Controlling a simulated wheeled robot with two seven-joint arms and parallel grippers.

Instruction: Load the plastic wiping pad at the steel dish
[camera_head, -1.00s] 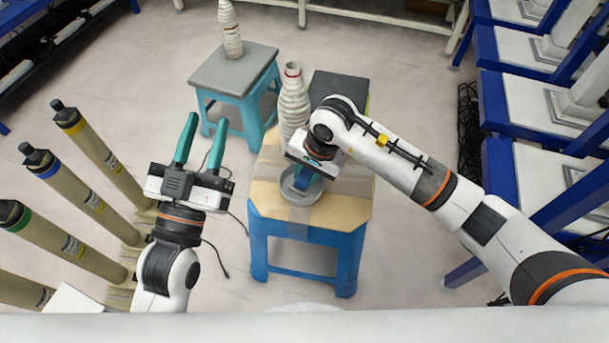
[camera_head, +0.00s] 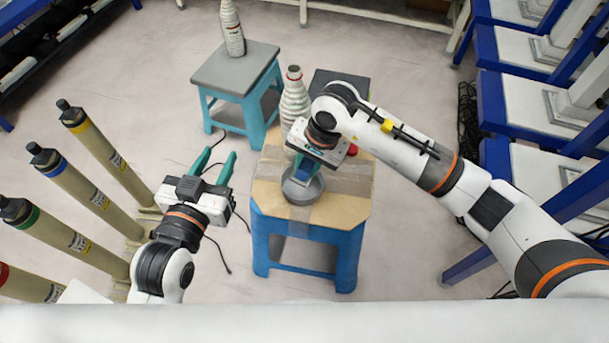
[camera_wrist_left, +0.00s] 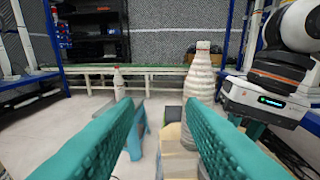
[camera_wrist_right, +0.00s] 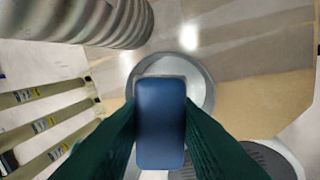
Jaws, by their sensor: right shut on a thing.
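The blue plastic wiping pad (camera_wrist_right: 160,122) is between the fingers of my right gripper (camera_head: 304,173), which is shut on it. The round grey steel dish (camera_head: 291,194) stands on the cardboard-topped blue stool. In the right wrist view the dish (camera_wrist_right: 204,82) shows behind the pad, and the pad covers much of it. The pad is over the dish; I cannot tell whether they touch. My left gripper (camera_head: 219,158) is open and empty, left of the stool, with its teal fingers apart.
A ribbed white bottle (camera_head: 295,105) stands on the blue stool (camera_head: 342,232), close behind the dish. A dark box (camera_head: 340,84) is at the back. Another stool (camera_head: 236,68) holds a second bottle (camera_head: 231,28). Tall tubes (camera_head: 100,150) stand at the left.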

